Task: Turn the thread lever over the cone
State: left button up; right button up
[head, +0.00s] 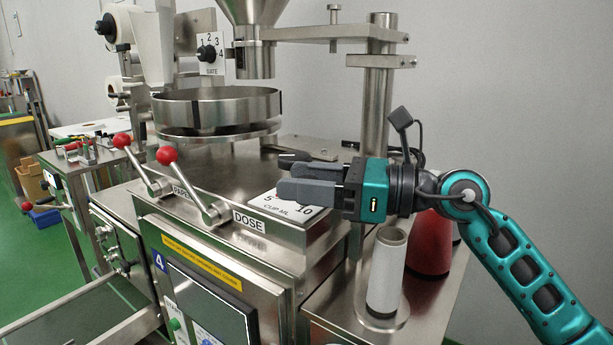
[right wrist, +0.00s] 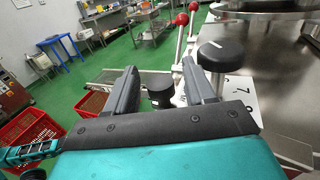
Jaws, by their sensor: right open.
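A white cone (head: 387,272) stands upright on a steel disc on the right-hand ledge. A red cone (head: 430,242) stands behind it, partly hidden by my right arm. I cannot make out a lever marked as the thread lever. Two red-ball levers, the paper lever (head: 140,165) and the dose lever (head: 190,185), sit at the machine's front edge, left of my right gripper. My right gripper (head: 283,174) is open and points left above the cup card (head: 288,206). In the right wrist view, its fingers (right wrist: 161,82) are apart with nothing clasped. My left gripper is out of view.
A steel post (head: 377,105) and funnel (head: 252,40) rise behind my right gripper. A round steel pan (head: 217,106) stands left of them. A black knob (right wrist: 212,55) is close beside the right finger in the wrist view. Red crates (right wrist: 30,130) are on the floor.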

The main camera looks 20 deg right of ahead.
grip_shut()
dwell(0.5)
